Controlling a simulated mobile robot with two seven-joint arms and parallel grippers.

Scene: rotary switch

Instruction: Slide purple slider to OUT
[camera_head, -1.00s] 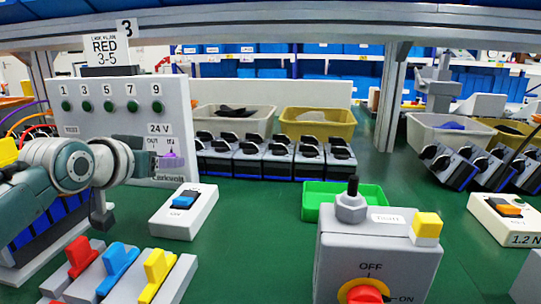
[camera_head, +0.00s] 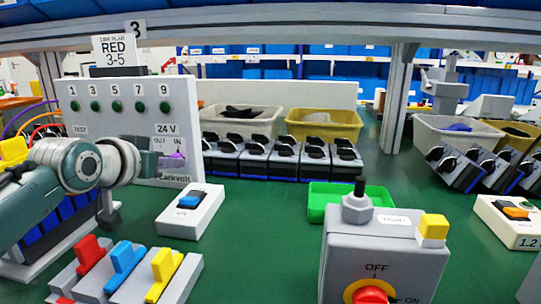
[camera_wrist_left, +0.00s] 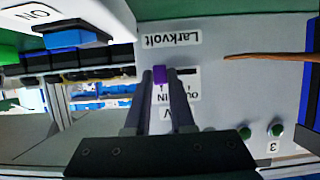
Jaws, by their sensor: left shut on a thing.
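The purple slider (camera_head: 177,157) is a small knob on the grey Larkvolt panel (camera_head: 75,147). It sits at the right, IN end of its short slot, below the 24 V label. The OUT mark is at the left end. My left gripper (camera_head: 154,163) reaches in from the left in front of the panel. In the left wrist view the two dark fingers of my left gripper (camera_wrist_left: 161,79) are shut on the purple slider (camera_wrist_left: 159,74), one on each side. The panel and its lettering appear upside down there. My right gripper is not in view.
A white box with a blue rocker (camera_head: 189,201) stands right of my arm. Red, blue and yellow levers (camera_head: 124,262) stand at the front left. A grey box with a red rotary knob (camera_head: 370,293) and a green tray (camera_head: 322,196) are at right. Green table between is clear.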

